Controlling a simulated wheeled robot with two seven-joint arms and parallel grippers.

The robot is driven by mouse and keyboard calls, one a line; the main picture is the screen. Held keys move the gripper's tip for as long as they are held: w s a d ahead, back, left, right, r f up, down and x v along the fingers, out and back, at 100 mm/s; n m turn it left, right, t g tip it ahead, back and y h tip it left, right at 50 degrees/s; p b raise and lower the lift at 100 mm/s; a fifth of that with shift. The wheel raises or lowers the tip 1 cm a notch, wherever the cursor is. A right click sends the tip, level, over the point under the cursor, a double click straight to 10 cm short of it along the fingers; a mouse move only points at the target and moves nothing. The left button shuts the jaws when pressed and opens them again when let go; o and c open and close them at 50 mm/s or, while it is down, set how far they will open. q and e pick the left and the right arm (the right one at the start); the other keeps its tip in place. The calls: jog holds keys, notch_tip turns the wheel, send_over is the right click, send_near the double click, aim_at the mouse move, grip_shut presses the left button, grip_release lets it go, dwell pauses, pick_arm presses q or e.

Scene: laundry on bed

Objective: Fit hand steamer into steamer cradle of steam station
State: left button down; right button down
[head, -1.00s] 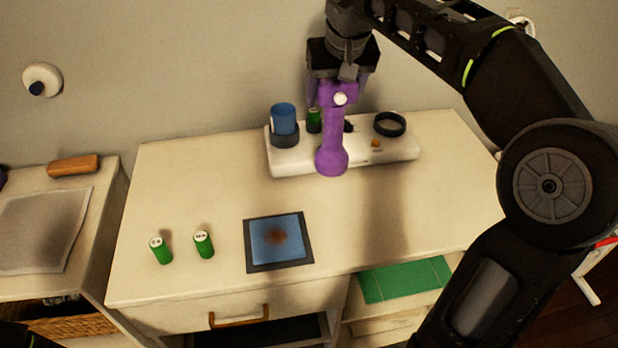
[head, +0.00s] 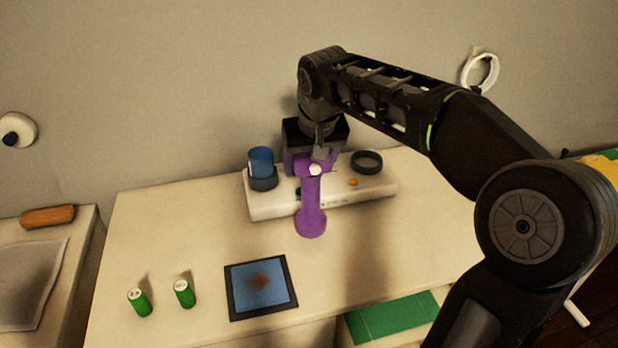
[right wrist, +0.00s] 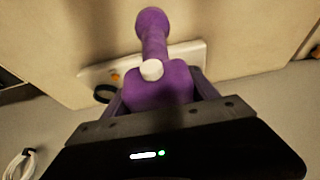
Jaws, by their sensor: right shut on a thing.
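The purple hand steamer (head: 311,205) is held by my right gripper (head: 314,160), which is shut on its upper part. Its rounded end points down and toward the front. It also fills the middle of the right wrist view (right wrist: 153,40). The white steam station (head: 345,196) stands at the back of the table, behind the steamer. On it are a dark ring-shaped holder (head: 367,162) at the right and a dark cup with a blue container (head: 261,165) at the left. The steamer and gripper hide the station's middle. I cannot tell whether they touch it. My left gripper is not in view.
Two green cylinders (head: 183,293) stand at the front left, beside a stained blue cloth in a dark frame (head: 262,288). A lower side table with a grey mat (head: 30,285) is at the left. The table's right part is clear.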

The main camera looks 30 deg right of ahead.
aim_at(311, 192)
jog(key=shift+f, duration=1.85)
jog(key=shift+f, duration=0.2)
jog(key=shift+c, duration=1.1)
grip_release()
